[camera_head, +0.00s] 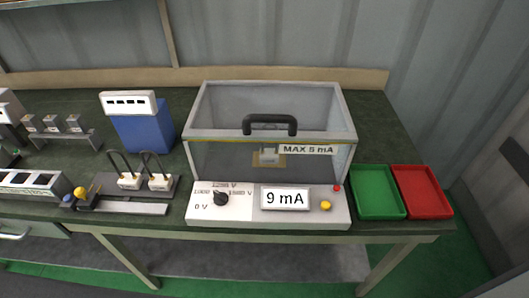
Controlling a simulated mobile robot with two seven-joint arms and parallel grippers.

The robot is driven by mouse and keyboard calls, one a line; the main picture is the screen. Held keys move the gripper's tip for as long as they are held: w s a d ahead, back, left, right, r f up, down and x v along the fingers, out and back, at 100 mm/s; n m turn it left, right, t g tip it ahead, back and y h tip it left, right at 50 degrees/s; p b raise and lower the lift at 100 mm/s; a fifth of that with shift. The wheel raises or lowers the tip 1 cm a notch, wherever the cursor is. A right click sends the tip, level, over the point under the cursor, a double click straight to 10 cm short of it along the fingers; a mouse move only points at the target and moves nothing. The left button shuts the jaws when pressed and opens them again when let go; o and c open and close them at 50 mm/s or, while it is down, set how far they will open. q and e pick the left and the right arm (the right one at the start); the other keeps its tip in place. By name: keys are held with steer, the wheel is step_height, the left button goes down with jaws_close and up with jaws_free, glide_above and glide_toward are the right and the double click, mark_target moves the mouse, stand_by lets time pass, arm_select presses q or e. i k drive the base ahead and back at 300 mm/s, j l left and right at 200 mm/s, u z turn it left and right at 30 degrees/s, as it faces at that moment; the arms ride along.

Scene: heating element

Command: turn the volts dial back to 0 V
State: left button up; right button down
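The volts dial (221,199) is a small black knob on the left of the white front panel (240,217). Labels around it read 0 V at lower left, then about 1000, 1250 V and 1500 V above. Its pointer seems turned up toward the upper labels, but the exact mark is too small to tell. The meter (284,198) beside it reads 9 mA. A label (307,149) on the clear box reads MAX 5 mA. My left gripper is not in view. A dark part at the right edge may be my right gripper (516,158); its fingers are unclear.
The clear box (205,160) with a black handle (270,124) stands behind the panel. A yellow button (325,205) and red light (337,188) are at the panel's right. Green (379,214) and red (447,212) trays lie right; cabled blocks (130,181) stand left.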

mark_target(220, 198)
steer(key=l+u, duration=0.15)
steer(key=u, duration=0.25)
steer(key=k+l+u, duration=0.1)
steer(key=u, duration=0.3)
steer(key=k+u, duration=0.15)
steer(key=u, duration=0.25)
